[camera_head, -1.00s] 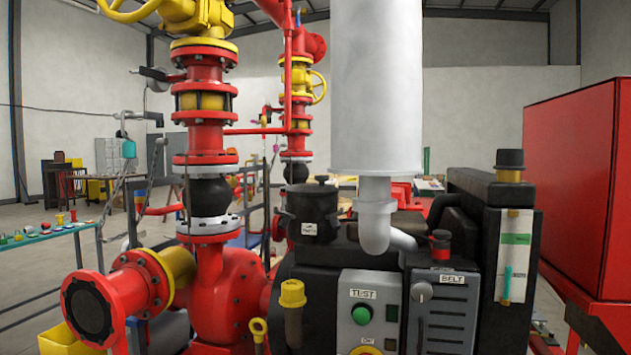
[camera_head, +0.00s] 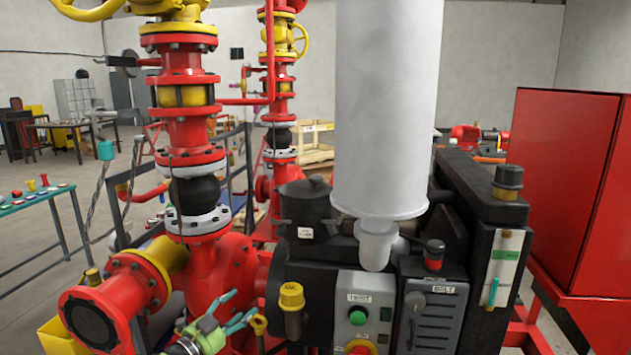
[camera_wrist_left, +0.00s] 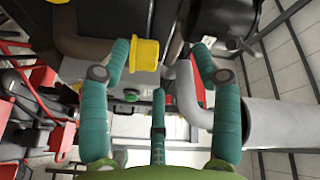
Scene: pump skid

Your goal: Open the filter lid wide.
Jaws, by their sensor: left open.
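The filter appears to be the black round canister (camera_head: 308,215) with a small white label, left of the big grey cylinder in the head view. Its lid (camera_head: 306,188) sits on top and looks shut. In the left wrist view a black round housing (camera_wrist_left: 222,18) with a small metal clip shows at the top, probably the same canister. My left gripper (camera_head: 238,309) is open and empty, low in front of the pump, left of the yellow cap and below the canister. In the left wrist view its teal fingers (camera_wrist_left: 163,62) are spread, with the yellow cap beyond them. My right gripper is out of view.
The yellow cap (camera_head: 291,296) and a yellow ring handle (camera_head: 258,324) stand close to my left gripper. The grey cylinder (camera_head: 385,110) and its elbow stand right of the canister. Red pipework (camera_head: 190,140) rises on the left. A control panel (camera_head: 360,312) is at the front.

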